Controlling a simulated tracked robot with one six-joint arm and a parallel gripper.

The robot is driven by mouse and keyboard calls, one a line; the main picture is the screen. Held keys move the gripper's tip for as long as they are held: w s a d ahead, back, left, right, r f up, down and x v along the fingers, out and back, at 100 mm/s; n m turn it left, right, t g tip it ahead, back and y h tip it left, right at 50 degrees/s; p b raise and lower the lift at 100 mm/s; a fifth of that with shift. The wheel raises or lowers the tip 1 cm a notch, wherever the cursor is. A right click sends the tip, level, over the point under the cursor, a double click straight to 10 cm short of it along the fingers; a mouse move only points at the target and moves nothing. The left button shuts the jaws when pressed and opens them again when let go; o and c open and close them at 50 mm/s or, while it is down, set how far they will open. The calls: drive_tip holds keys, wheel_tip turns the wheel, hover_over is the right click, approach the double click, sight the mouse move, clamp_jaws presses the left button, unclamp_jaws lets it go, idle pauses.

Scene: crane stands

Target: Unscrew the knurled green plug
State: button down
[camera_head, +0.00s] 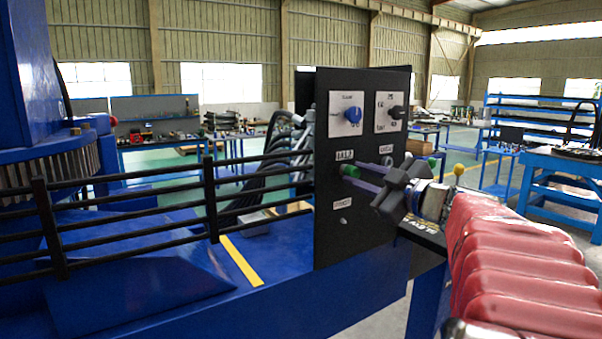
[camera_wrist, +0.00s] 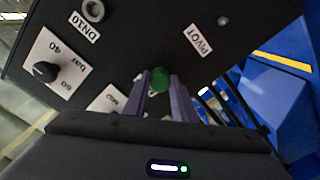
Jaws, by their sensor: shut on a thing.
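The green plug (camera_head: 349,170) sits on the black panel (camera_head: 330,240), below the label near the panel's left side. It also shows in the wrist view (camera_wrist: 160,79), between my fingertips. My gripper (camera_head: 358,177) reaches in from the right, its two purple-grey fingers shut on the plug. The fingers hide part of the plug's sides, and its knurling is too small to tell. I cannot tell how far the plug stands out of the panel.
A blue knob (camera_head: 353,115) and a black dial (camera_head: 397,112) sit higher on the panel. A round DN10 port (camera_wrist: 94,10) is beside the plug. A black railing (camera_head: 130,215) stands left. A yellow-knobbed lever (camera_head: 459,169) shows behind my arm.

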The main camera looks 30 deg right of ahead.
drive_tip(key=shift+d+f, duration=0.1)
drive_tip(key=shift+f, duration=0.1)
drive_tip(key=shift+n, duration=2.5)
drive_tip(key=c, duration=1.4)
unclamp_jaws()
drive_tip(key=shift+r, duration=0.2)
drive_tip(key=shift+c, duration=0.7)
drive_tip(key=m, duration=0.3)
drive_tip(key=shift+m, duration=1.1)
